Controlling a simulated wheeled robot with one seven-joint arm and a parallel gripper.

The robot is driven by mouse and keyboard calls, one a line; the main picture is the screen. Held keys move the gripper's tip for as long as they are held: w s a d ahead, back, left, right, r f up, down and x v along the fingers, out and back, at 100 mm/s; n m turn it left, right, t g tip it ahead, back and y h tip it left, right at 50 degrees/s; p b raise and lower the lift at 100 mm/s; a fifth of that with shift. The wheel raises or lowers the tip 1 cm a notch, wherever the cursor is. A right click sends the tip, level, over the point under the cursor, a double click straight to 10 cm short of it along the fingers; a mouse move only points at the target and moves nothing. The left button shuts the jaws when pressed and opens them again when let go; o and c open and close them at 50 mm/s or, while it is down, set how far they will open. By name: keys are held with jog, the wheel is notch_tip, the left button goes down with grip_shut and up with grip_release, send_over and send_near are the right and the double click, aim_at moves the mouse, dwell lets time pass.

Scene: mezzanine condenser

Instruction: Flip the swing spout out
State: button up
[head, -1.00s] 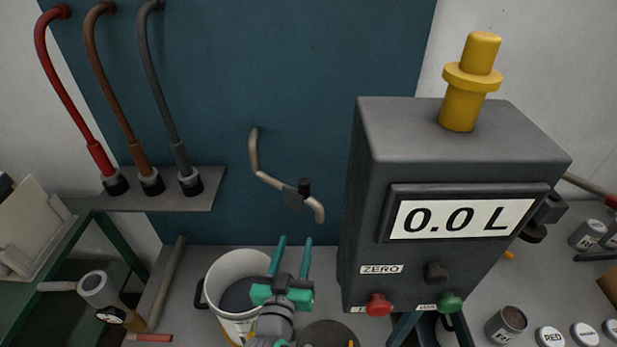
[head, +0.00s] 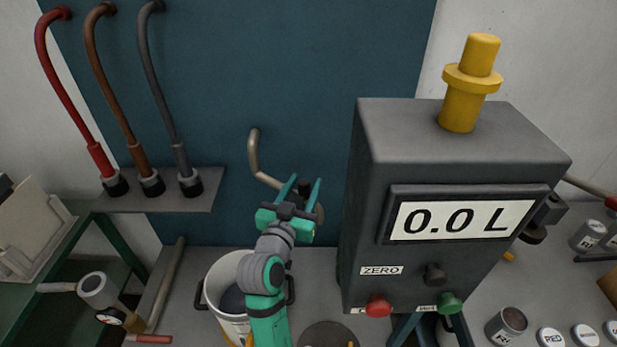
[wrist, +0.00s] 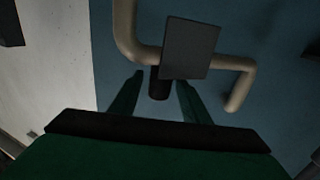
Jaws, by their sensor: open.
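The swing spout (head: 255,155) is a bent beige pipe on the blue wall panel, left of the grey meter box. It also shows in the wrist view (wrist: 240,80), with a flat dark plate (wrist: 190,48) and a short black knob (wrist: 159,84) on it. My gripper (head: 305,181) is at the spout's outer part and hides much of it in the head view. In the wrist view its two green fingers (wrist: 158,93) are apart, with the black knob showing between their tips. I cannot tell whether either finger touches the knob.
The grey meter box (head: 455,145) reads 0.0 L and stands close on the right. A white bucket (head: 222,275) is below, partly behind my arm. A shelf (head: 215,190) with red, brown and grey hoses is at the left.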

jog(key=shift+x, duration=1.85)
jog(key=shift+c, duration=0.6)
grip_shut()
jog(key=shift+d, duration=0.1)
